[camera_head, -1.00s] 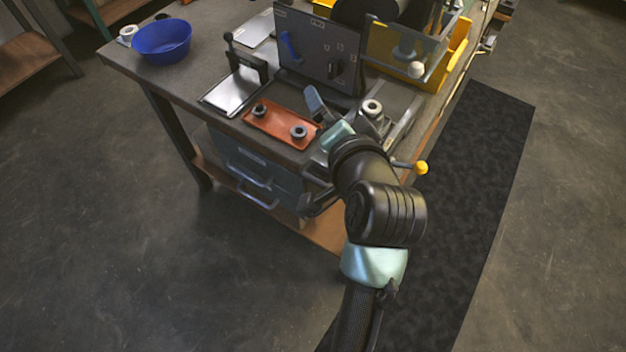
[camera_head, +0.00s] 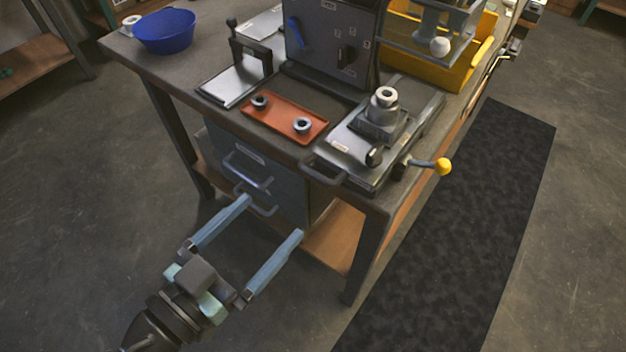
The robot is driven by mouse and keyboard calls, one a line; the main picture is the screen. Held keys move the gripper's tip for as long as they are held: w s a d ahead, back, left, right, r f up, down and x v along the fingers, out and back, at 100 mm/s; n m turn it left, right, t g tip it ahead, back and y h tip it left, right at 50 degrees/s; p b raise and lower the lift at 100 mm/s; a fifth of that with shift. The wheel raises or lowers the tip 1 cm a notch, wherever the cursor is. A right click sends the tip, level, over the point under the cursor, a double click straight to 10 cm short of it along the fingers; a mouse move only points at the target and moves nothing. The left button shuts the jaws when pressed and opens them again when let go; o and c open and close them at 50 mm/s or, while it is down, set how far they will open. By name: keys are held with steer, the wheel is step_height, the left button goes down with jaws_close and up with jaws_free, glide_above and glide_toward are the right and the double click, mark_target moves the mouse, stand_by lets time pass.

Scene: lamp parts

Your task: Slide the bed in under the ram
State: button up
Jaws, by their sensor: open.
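The bed (camera_head: 350,146) appears to be the grey metal slide at the table's front right corner, with a dark handle (camera_head: 322,172) at its near end. A stepped metal block (camera_head: 380,122) with a pale ring (camera_head: 387,95) on top stands on it. The ram cannot be made out clearly; a clear-sided guard (camera_head: 405,45) with a white ball knob (camera_head: 440,46) stands behind the bed at the upper right. My gripper (camera_head: 271,216) is open and empty, its two blue fingers apart in front of the drawer unit, left of and nearer than the bed's handle.
A yellow-knobbed lever (camera_head: 441,166) sticks out right of the bed. An orange tray (camera_head: 284,118) with two rings lies to its left. Behind stand a dark control panel (camera_head: 330,45) and a yellow bin (camera_head: 455,70).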

steer(key=s, duration=0.2)
glide_toward(357, 125)
steer(key=shift+s+a+f+t+h+p, duration=0.2)
steer(key=shift+s+a+f, duration=0.1)
steer(key=shift+s, duration=0.15)
steer(key=shift+s+a+f+t+h+p, duration=0.1)
steer(key=shift+s+a+f+h+p, duration=0.15)
steer(key=shift+s, duration=0.2)
steer(key=shift+c, duration=0.2)
steer(key=shift+a, duration=0.1)
jaws_close()
steer(key=b+x, duration=0.5)
steer(key=x, duration=0.6)
steer(key=shift+w+f+b, duration=0.2)
steer(key=shift+w+b, duration=0.1)
steer(key=shift+w+d, duration=0.25)
steer(key=shift+r, duration=0.25)
